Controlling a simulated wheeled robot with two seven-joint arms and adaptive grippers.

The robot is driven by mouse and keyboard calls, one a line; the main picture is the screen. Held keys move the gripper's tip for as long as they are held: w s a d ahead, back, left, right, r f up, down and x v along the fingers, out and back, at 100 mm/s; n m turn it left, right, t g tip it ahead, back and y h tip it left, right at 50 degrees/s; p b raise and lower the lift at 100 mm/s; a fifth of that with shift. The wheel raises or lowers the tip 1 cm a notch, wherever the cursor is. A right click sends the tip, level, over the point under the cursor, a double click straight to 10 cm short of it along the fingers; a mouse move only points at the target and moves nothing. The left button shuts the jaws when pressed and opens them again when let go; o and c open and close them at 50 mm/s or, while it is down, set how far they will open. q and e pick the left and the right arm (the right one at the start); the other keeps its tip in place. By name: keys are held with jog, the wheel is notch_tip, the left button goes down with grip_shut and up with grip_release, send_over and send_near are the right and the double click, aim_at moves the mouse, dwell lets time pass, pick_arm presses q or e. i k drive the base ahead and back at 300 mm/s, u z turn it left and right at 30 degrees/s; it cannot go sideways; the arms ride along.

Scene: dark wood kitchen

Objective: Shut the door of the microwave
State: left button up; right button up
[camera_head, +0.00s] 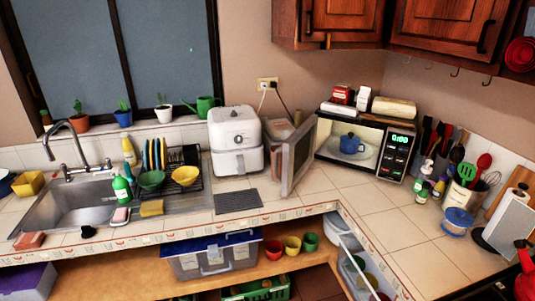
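The microwave (398,153) stands in the corner of the tiled counter, with a lit green display on its right side. Its door (298,157) is open, swung out to the left and toward me over the counter. A blue pot (350,143) sits inside the lit cavity. Neither of my grippers shows in the head view.
A white air fryer (236,140) stands left of the open door, and a dark ribbed mat (237,200) lies in front of it. Boxes and a bread-like item lie on the microwave's top. Utensils and bottles (422,191) crowd its right. The counter in front of the cavity is clear.

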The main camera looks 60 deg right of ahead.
aim_at(299, 149)
jog(key=z, duration=0.05)
jog(key=i, duration=2.65)
jog(key=z, duration=3.3)
jog(key=k, duration=1)
jog(key=z, duration=0.55)
jog(key=i, duration=1.05)
jog(key=u, duration=0.15)
